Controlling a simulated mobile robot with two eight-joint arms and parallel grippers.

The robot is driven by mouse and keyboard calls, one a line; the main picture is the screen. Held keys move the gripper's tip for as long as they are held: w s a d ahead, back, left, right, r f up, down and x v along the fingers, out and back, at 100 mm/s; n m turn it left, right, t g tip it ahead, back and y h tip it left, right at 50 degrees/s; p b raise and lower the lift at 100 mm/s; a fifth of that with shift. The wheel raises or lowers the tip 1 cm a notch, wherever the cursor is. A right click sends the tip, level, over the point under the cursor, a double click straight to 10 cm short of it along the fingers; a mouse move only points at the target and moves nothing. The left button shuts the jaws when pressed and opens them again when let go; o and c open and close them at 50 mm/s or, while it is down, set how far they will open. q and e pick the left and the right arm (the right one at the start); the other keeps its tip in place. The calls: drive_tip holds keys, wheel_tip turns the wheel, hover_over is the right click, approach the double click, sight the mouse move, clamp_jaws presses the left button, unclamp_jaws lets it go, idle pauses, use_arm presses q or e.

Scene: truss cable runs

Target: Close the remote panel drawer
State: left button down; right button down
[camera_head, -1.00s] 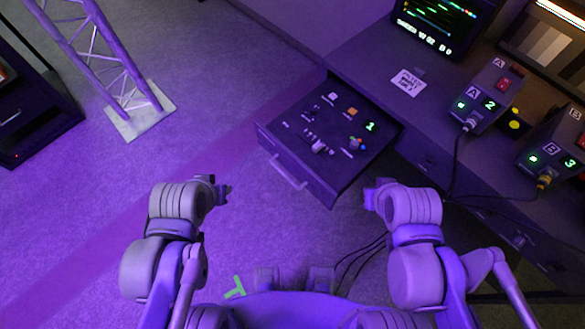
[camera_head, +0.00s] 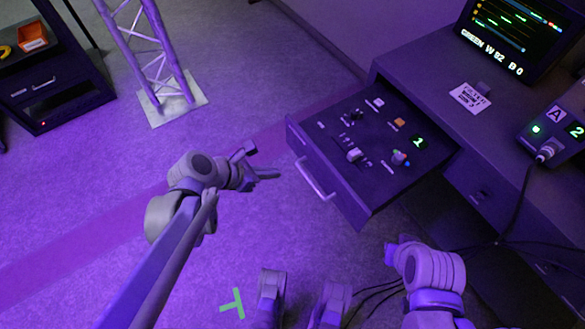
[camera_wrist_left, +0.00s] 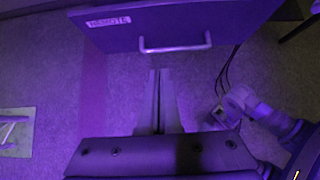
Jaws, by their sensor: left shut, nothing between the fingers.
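The remote panel drawer (camera_head: 345,208) stands pulled out of the dark desk, with knobs, buttons and a lit green "1" on its top panel. Its front, labelled REMOTE, also shows in the left wrist view (camera_wrist_left: 200,32), with a pale bar handle (camera_wrist_left: 175,48). My left gripper (camera_head: 278,173) is shut and empty, just left of the drawer's front and apart from its handle (camera_head: 314,180). In the left wrist view its closed fingers (camera_wrist_left: 158,75) point at the drawer front, a little below the handle. My right arm (camera_head: 425,265) is below the drawer; its fingers are not clearly visible.
The desk (camera_head: 450,120) carries a monitor (camera_head: 515,35), a paper note (camera_head: 469,98) and a box marked A (camera_head: 555,125) with a cable. A truss foot (camera_head: 172,98) and a dark cabinet (camera_head: 60,105) stand at the left. The floor left of the drawer is open.

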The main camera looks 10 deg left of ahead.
sight(314, 166)
use_arm(q)
drive_tip(key=b+x, duration=0.3)
drive_tip(key=x, duration=0.7)
drive_tip(key=shift+d, duration=0.1)
drive_tip(key=shift+w+d+r, duration=0.15)
drive_tip(key=shift+w+d, duration=0.65)
drive_tip(key=shift+w, duration=0.05)
drive_tip(key=shift+w+d, duration=0.4)
